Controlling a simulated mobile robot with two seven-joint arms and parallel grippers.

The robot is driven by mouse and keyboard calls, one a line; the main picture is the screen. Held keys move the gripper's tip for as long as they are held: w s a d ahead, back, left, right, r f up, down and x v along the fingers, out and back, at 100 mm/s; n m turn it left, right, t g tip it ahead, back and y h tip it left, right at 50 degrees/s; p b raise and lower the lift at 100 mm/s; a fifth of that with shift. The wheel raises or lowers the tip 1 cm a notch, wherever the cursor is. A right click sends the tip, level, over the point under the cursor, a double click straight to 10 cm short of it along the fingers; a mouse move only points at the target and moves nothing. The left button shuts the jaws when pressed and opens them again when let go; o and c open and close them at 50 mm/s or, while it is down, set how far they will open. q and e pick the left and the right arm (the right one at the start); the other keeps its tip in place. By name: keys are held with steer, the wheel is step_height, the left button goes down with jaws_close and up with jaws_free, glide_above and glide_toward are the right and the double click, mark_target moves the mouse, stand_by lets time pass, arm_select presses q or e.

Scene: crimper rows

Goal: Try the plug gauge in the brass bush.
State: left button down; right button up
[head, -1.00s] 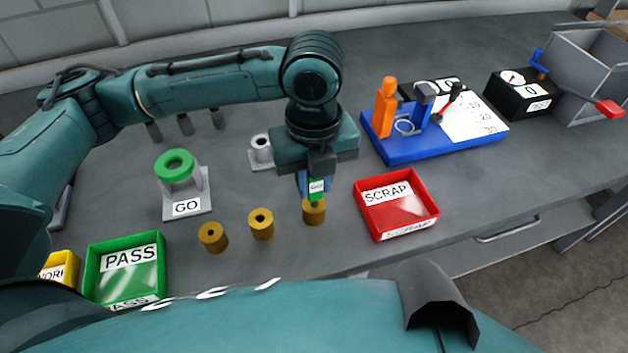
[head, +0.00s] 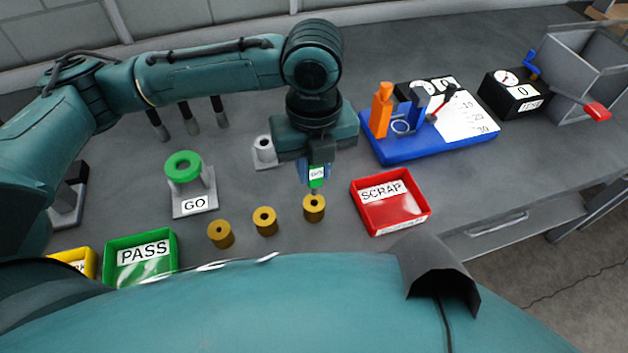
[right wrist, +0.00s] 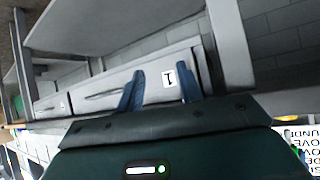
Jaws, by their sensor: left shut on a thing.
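My left gripper (head: 316,174) is shut on the plug gauge (head: 317,182), which has a green handle with a white label. It holds the gauge upright over the rightmost brass bush (head: 314,210). The gauge's grey lower end shows just above the bush's top; I cannot tell whether its tip is still inside the bore. Two more brass bushes, a middle one (head: 265,222) and a left one (head: 220,235), stand upright to the left with dark holes on top. My right gripper (right wrist: 160,88) shows in the right wrist view, open and empty, with its blue fingers apart.
A red SCRAP tray (head: 417,208) lies right of the bushes, a green PASS tray (head: 172,250) left. A GO stand (head: 194,205) with a green ring and a small grey stand (head: 264,164) are behind. A blue fixture (head: 400,152) stands back right.

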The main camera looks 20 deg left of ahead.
arm_select(q)
steer(key=shift+r+p, duration=1)
steer(key=shift+r, duration=0.15)
arm_select(e)
steer(key=shift+s+d+r+g, duration=0.2)
steer(key=shift+r+g, duration=0.1)
steer(key=shift+r, duration=0.1)
steer(key=shift+f, duration=0.2)
